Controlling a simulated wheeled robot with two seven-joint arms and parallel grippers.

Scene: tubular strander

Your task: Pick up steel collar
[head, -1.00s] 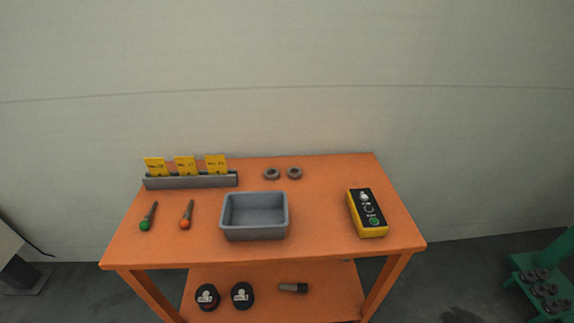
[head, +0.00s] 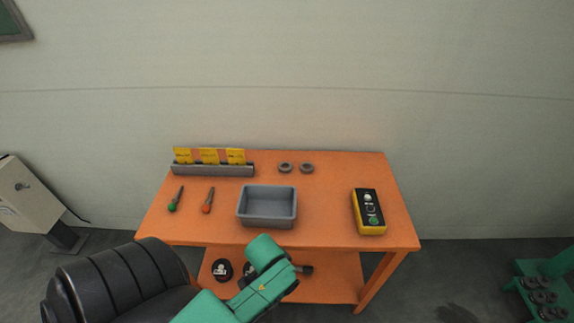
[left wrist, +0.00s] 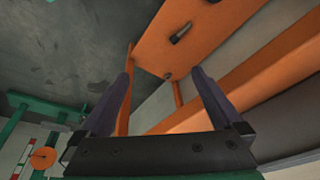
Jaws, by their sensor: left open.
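Two small grey steel collars lie flat side by side near the back edge of the orange table, a left one (head: 285,168) and a right one (head: 307,168). My left arm reaches in at the bottom of the head view, in front of the table and well short of the collars. My left gripper (left wrist: 161,76) is open and empty in the left wrist view, tilted toward the table's lower shelf. No collar on the tabletop shows in the left wrist view. My right gripper is out of view.
The orange table (head: 340,190) holds a grey bin (head: 267,222), a rack with yellow cards (head: 213,170), two screwdriver-like tools and a yellow-black control box (head: 369,212). A dark cylinder (left wrist: 181,33) lies on the lower shelf. A green stand (head: 545,280) holds several dark rings.

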